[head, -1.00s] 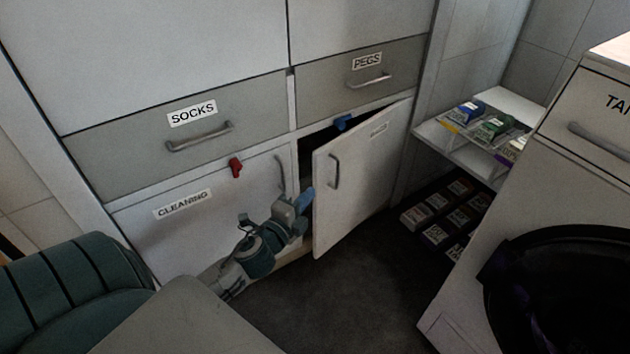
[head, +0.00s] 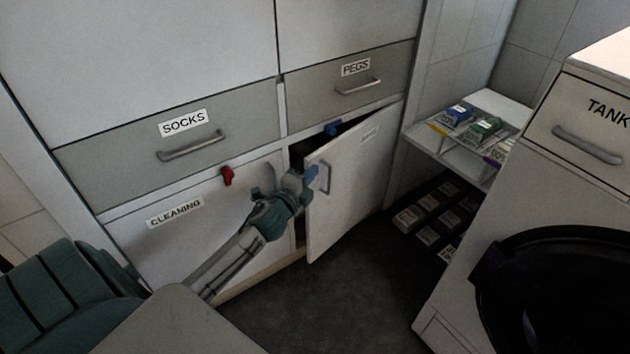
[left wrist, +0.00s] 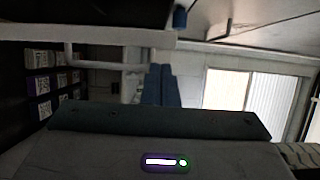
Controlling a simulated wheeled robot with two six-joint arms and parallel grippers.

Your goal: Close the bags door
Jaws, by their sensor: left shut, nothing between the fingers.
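The bags door (head: 352,190) is the white lower-right cupboard door under the PEGS drawer. It stands ajar, with a dark gap along its top and left edge; the small label on it is too blurred to read. Its handle (head: 326,178) is near its left edge. My left gripper (head: 313,179) is shut and empty, its blue fingertips overlapping the door's free edge beside the handle; I cannot tell whether they touch. The left wrist view shows the shut fingers (left wrist: 161,85) together. My right gripper is not in view.
The CLEANING door (head: 190,225) with a red catch (head: 227,175) is at the left. A blue catch (head: 333,128) sits above the gap. A shelf of boxes (head: 480,130) stands right of the cupboard. The TANK unit (head: 560,180) is at far right. Floor between is clear.

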